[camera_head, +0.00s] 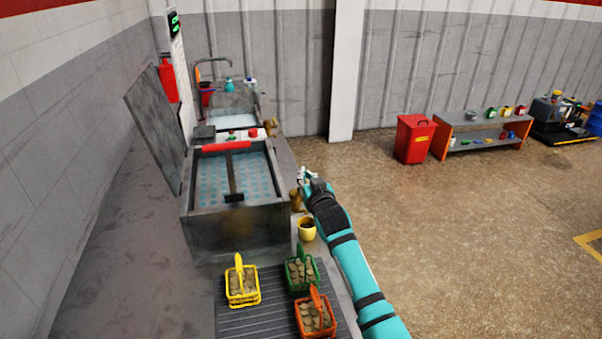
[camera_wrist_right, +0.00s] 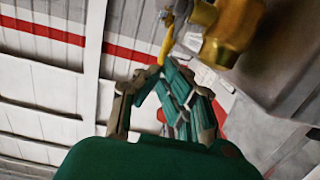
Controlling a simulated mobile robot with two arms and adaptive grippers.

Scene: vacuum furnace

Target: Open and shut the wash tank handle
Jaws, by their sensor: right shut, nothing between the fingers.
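The wash tank (camera_head: 237,230) is a grey metal box on the left, with its lid (camera_head: 157,120) raised and pale blue liquid inside. A brass valve (camera_head: 294,199) sits on its right side. In the right wrist view the brass valve (camera_wrist_right: 232,35) is close at upper right, and a thin yellow handle (camera_wrist_right: 168,40) hangs beside it. My right gripper (camera_head: 304,174) is beside the tank's right wall, near the valve. Its fingertips (camera_wrist_right: 163,72) are shut and empty, just below the yellow handle's end; I cannot tell whether they touch. My left gripper is out of view.
A yellow cup (camera_head: 307,229) stands below the valve. Yellow (camera_head: 242,283), green (camera_head: 302,271) and orange (camera_head: 315,314) baskets of parts stand on the ribbed counter (camera_head: 245,322) in front. A red bin (camera_head: 414,139) and low shelf (camera_head: 480,135) stand far right. The floor between is clear.

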